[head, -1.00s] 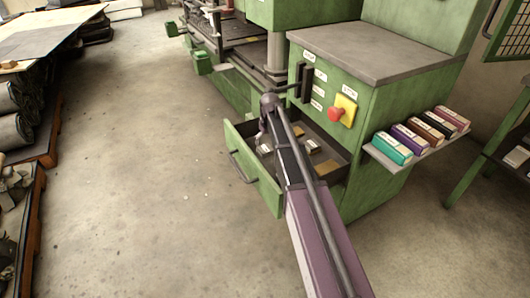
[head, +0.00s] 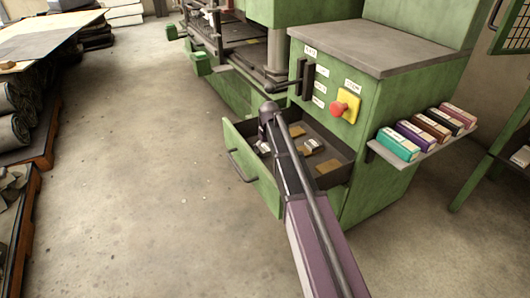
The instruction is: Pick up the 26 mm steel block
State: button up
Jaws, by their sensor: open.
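An open green drawer (head: 253,178) juts out of the machine cabinet, with a dark tray inside. Small blocks lie in it: a pale grey block (head: 313,144) near the middle, another pale piece (head: 264,148) at the left, and a flat brown piece (head: 327,167) at the right. Labels are too small to read, so I cannot tell which is the 26 mm steel block. My arm reaches from the bottom right up over the drawer and covers part of it. My gripper is hidden behind the arm.
A red stop button on a yellow box (head: 345,107) and a dark lever (head: 285,85) sit on the cabinet front above the drawer. A shelf (head: 428,147) with coloured boxes sticks out at the right. The concrete floor (head: 150,200) left of the drawer is clear.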

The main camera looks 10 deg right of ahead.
dwell(0.4)
jog(key=c, duration=1.1)
jog(key=shift+c, duration=0.2)
jog(key=shift+r, duration=0.2)
jog(key=shift+d+r+p, duration=0.1)
jog(key=shift+r+p, duration=0.45)
jog(key=shift+p, duration=0.25)
jog(key=s+d, duration=0.1)
jog(key=d, duration=0.1)
jog(key=s+d, duration=0.1)
jog(key=d, duration=0.1)
jog(key=s+d, duration=0.1)
jog(key=d, duration=0.2)
jog(key=shift+f, duration=0.15)
notch_tip(320, 180, up, 3)
jog(key=shift+d+f+p, duration=0.1)
jog(key=shift+f+p, duration=0.05)
jog(key=shift+p, duration=1)
notch_tip(320, 180, up, 11)
jog(key=p, duration=1.1)
